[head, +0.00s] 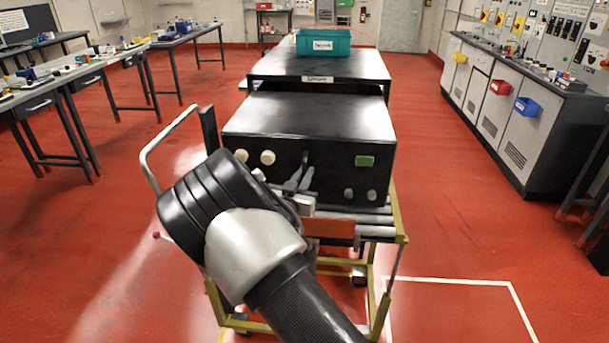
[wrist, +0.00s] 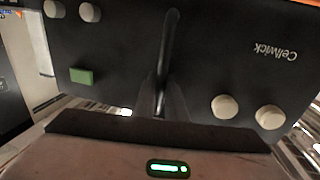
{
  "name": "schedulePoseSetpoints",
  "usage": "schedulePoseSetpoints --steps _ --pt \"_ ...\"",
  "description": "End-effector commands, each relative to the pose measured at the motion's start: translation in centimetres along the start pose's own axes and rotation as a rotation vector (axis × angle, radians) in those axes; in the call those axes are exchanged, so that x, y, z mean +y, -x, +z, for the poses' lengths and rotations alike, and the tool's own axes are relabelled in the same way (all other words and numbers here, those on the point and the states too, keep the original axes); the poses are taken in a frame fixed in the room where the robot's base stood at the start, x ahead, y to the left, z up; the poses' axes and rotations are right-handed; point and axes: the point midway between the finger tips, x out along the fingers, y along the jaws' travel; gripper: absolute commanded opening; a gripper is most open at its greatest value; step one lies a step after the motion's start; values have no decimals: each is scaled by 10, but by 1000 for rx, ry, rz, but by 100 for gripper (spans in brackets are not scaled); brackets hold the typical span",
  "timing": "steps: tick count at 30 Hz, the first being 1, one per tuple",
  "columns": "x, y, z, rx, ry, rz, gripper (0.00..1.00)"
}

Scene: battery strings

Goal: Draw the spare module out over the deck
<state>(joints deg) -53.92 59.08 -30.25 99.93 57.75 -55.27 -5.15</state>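The spare module (head: 310,120) is a black box with a green patch, pale knobs and an upright black handle on its front. Its front part is over the roller deck (head: 372,218) of a yellow-framed trolley; whether its rear is still inside the rack (head: 320,65) behind it I cannot tell. My gripper (head: 300,180) is at the front face, its grey fingers closed about the handle. In the wrist view, the module's face (wrist: 215,60) appears upside down with a "Cellwick" label, and the handle (wrist: 170,45) runs down between my gripper's fingers (wrist: 163,90).
A teal bin (head: 323,43) stands on the rack. An orange-red plate (head: 328,228) is at the deck's front. A grey push rail (head: 150,160) rises at left. Benches stand at left, grey cabinets (head: 510,120) at right. Red floor is free on both sides.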

Motion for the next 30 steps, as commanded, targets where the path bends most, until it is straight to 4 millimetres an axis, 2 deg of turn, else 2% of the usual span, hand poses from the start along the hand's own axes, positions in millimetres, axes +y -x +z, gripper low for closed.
schedulePoseSetpoints --steps 20,21,23,30 --pt "2 10 1 -2 1 0 0" --pt "2 10 1 -1 0 0 18" --pt "2 10 0 -1 0 0 28" --pt "2 10 0 0 0 0 29"
